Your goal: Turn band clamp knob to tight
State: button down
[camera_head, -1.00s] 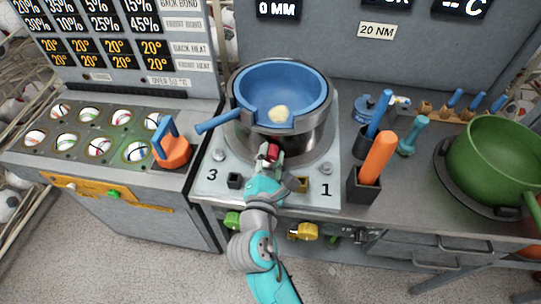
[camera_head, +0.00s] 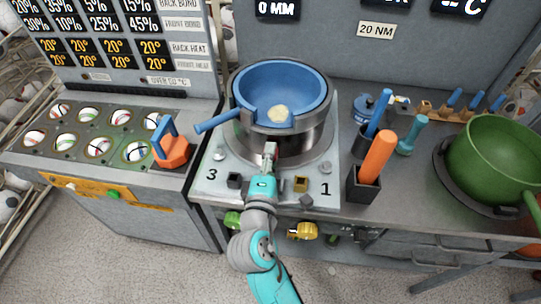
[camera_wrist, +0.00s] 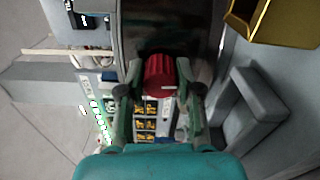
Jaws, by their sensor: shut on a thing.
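The red band clamp knob (camera_wrist: 160,75) shows in the wrist view, in front of the dark metal band. My gripper (camera_wrist: 160,92) has one finger on each side of the knob and is shut on it. In the head view my gripper (camera_head: 270,150) reaches the front of the steel band (camera_head: 310,140) around the blue pan (camera_head: 245,105), and it hides the knob there. A pale lump (camera_head: 278,112) lies in the pan. I cannot read the knob's tightness from these frames.
An orange-handled tool (camera_head: 376,157) stands in a holder to the right. A green pot (camera_head: 490,165) is far right. An orange clamp (camera_head: 172,150) sits left.

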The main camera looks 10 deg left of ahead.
jog(key=shift+m, duration=0.7)
jog(key=c, duration=0.8)
grip_release()
jog(key=shift+o, duration=0.2)
